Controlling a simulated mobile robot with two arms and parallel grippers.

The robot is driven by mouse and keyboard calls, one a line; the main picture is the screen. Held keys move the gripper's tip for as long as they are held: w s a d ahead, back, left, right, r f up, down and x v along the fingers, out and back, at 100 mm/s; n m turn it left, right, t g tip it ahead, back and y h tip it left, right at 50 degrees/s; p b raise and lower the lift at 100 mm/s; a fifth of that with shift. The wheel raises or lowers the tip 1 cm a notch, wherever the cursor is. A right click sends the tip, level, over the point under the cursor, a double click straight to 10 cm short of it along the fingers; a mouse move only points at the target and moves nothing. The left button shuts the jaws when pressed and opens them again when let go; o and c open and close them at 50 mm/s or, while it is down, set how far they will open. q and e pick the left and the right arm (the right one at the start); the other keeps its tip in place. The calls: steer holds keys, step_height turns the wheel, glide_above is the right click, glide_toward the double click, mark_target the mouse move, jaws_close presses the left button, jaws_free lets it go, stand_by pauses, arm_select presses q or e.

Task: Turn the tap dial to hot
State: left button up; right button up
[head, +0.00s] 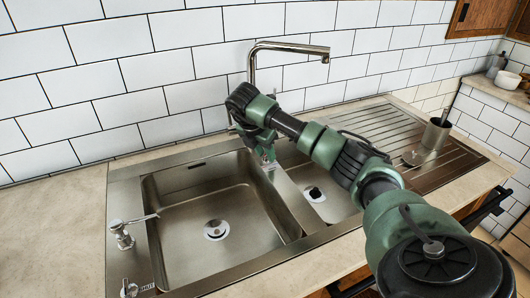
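The tall steel tap (290,47) stands at the back of the sink, its spout bent to the right. My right arm crosses from the lower right, and its gripper (268,157) points down in front of the tap's base, over the back part of the sink. The arm hides the tap's lower part. Whether the fingers are apart or touch anything is too small to tell. A small steel dial (129,289) with an unreadable marking beside it sits at the sink's front left corner, far from my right gripper. My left gripper is not in view.
A large basin (195,215) and a small basin are at the middle, with a ribbed drainboard (370,125) to the right. A small spouted fitting (122,235) rises at the left rim. The counter (50,225) at left is clear.

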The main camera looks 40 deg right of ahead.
steer(key=shift+r, duration=0.1)
steer(key=v, duration=0.7)
steer(key=shift+r+b, duration=0.25)
steer(key=shift+b, duration=0.2)
steer(key=shift+a, duration=0.15)
